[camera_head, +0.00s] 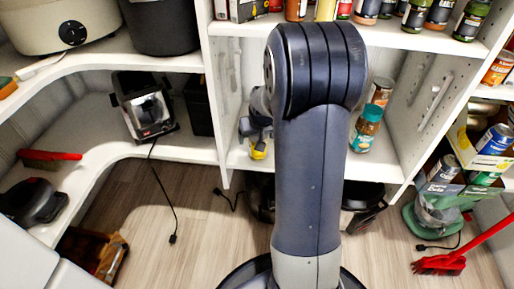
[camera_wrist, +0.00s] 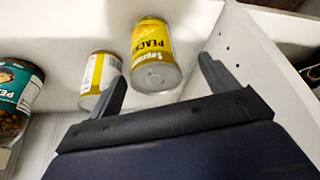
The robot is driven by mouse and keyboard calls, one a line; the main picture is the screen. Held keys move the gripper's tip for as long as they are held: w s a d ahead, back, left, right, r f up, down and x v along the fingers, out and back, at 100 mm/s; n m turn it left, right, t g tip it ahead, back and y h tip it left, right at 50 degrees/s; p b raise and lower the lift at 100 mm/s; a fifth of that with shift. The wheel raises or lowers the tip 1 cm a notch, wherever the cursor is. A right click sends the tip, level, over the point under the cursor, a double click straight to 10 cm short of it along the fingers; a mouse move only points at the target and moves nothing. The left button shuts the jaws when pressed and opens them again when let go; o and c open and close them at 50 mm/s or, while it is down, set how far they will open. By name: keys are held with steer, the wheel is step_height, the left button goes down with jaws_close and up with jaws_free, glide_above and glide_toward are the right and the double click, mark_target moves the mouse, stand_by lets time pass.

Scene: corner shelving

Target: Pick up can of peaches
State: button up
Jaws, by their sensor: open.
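The can of peaches (camera_wrist: 154,45) is yellow with a grey metal end towards the camera, and it shows in the upper middle of the wrist view. My gripper (camera_wrist: 163,78) is open and empty; its two dark fingers are spread, with the can's near end seen between and beyond the tips. I cannot tell whether a finger touches it.
A second yellow and white can (camera_wrist: 98,78) stands close to the left finger. A teal-labelled jar (camera_wrist: 17,98) is farther left. A white panel (camera_wrist: 262,65) rises close to the right finger. In the head view, jars (camera_head: 415,15) line the shelf above.

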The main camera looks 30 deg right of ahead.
steer(key=b+x, duration=0.1)
steer(key=x, duration=0.2)
steer(key=b+x, duration=0.1)
steer(key=shift+w+d+f+b, duration=0.15)
steer(key=shift+d+f+b, duration=0.15)
steer(key=shift+d+b, duration=0.1)
steer(key=shift+w+f, duration=0.25)
steer(key=shift+f, duration=0.05)
steer(key=shift+c, duration=0.2)
steer(key=shift+r, duration=0.1)
steer(key=c, duration=1.3)
step_height(320, 180, up, 9)
steer(key=p, duration=0.4)
steer(key=shift+r, duration=0.1)
steer(key=shift+c, duration=0.2)
step_height(320, 180, down, 5)
steer(key=shift+d+f+m+h+p, duration=0.15)
steer(key=shift+m+h+p, duration=0.4)
steer(key=shift+m, duration=0.65)
steer(key=shift+f+b, duration=1.15)
steer(key=shift+f, duration=0.5)
